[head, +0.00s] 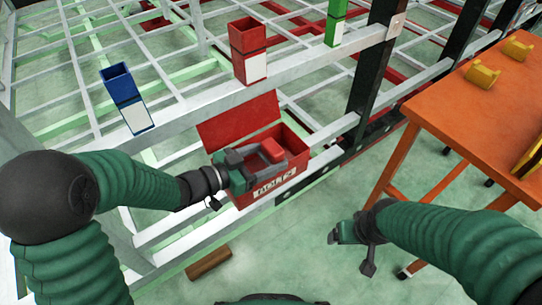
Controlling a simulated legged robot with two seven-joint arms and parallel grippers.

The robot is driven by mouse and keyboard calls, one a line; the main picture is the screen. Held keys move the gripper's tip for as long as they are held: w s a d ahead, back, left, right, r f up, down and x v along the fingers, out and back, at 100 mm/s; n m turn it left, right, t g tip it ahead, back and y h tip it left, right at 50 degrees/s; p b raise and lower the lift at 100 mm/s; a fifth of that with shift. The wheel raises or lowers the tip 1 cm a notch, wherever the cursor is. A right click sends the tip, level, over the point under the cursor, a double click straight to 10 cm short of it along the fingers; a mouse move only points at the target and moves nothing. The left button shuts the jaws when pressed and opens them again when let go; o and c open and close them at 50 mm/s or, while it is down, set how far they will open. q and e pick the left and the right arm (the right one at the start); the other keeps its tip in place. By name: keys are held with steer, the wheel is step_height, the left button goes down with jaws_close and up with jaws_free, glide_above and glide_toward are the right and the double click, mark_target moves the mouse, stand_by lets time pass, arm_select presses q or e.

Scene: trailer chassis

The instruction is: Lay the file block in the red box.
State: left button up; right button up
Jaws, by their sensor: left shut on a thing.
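The red box (289,178), lettered BOLTS on its front, stands at the frame's edge with its red lid (238,121) open behind it. My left gripper (268,155) is at the box's mouth, shut on a small red block (272,149), seemingly the file block. The block shows between the grey fingers, over or inside the box; its lower part is hidden, so I cannot tell whether it touches the bottom. My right gripper (352,252) is low at the right of the box, apart from it, with its fingers spread and nothing between them.
Blue (122,88), red (248,39) and green (335,22) upright holders with white labels stand along the pale chassis rail (190,101). An orange table (462,110) with yellow parts (482,75) is at right. A brown block (208,263) lies on the green floor.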

arm_select(q)
steer(key=shift+a+f, duration=0.65)
steer(key=shift+a, duration=0.25)
steer(key=o, duration=1.2)
steer(key=shift+s+d, duration=0.15)
steer(key=shift+d, duration=0.05)
steer(key=o, duration=0.5)
steer(key=shift+f, duration=0.15)
steer(key=p+v, duration=0.1)
steer(key=v, duration=0.1)
steer(key=p+v, duration=0.1)
steer(key=v, duration=0.2)
steer(key=r+v, duration=0.1)
steer(key=v, duration=0.1)
steer(key=shift+a+r+p, duration=0.15)
steer(key=shift+a+p, duration=0.15)
steer(key=shift+p, duration=0.1)
arm_select(e)
steer(key=r, duration=0.1)
steer(key=a+r, duration=0.1)
steer(key=r, duration=0.1)
steer(key=shift+a, duration=0.25)
